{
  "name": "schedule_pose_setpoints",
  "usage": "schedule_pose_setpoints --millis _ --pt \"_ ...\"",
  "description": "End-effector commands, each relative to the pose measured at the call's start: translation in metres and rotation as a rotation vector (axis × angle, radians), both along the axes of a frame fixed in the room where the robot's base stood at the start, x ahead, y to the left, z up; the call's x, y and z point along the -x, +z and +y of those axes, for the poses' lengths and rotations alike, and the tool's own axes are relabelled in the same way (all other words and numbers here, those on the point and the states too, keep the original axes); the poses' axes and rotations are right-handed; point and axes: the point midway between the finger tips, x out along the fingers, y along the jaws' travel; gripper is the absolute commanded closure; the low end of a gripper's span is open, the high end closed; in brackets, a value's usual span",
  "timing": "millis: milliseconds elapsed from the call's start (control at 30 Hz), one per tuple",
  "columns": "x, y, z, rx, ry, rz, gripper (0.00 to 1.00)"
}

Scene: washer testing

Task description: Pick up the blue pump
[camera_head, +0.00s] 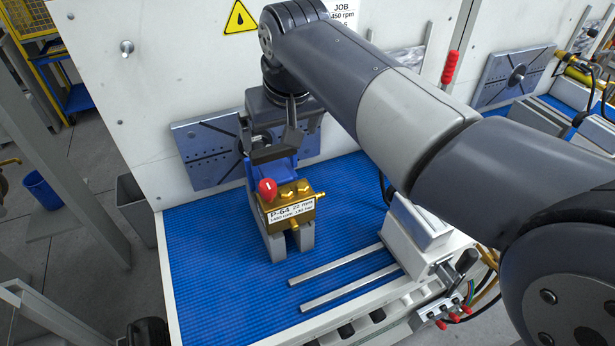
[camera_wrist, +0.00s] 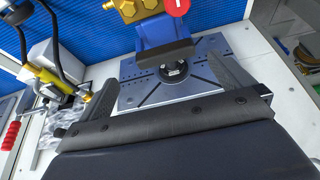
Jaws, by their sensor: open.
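The blue pump (camera_head: 278,172) sits on a grey stand (camera_head: 270,238) on the blue mat. Its front is a brass block (camera_head: 300,210) with a red knob and a white label reading P-64. In the wrist view the blue pump (camera_wrist: 165,31) is at the top middle, its dark flange facing the plate. My gripper (camera_head: 272,142) is above the rear of the pump, close to the wall plate. In the wrist view my gripper (camera_wrist: 162,74) has its fingers wide apart with nothing between them. My gripper hides part of the pump's rear in the head view.
A slotted grey plate (camera_head: 205,150) with a central hub is on the white panel behind the pump. Two metal rails (camera_head: 340,265) lead to a light grey block (camera_head: 415,235) at the right. The blue mat (camera_head: 205,290) is clear at front left.

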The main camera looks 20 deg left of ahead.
Motion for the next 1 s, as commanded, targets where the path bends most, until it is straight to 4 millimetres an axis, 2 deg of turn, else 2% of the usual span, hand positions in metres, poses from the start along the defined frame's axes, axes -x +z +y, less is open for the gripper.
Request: schedule_pose_setpoints --millis 300,533,800,1000 --pt "-0.013 -0.042 0.013 0.001 0.001 0.002 0.0" --pt "-0.017 -0.059 0.018 0.002 0.001 0.003 0.0" --pt "-0.025 -0.094 0.028 0.001 0.001 0.002 0.0" --pt "-0.027 -0.098 0.029 -0.001 0.001 0.0 0.0"
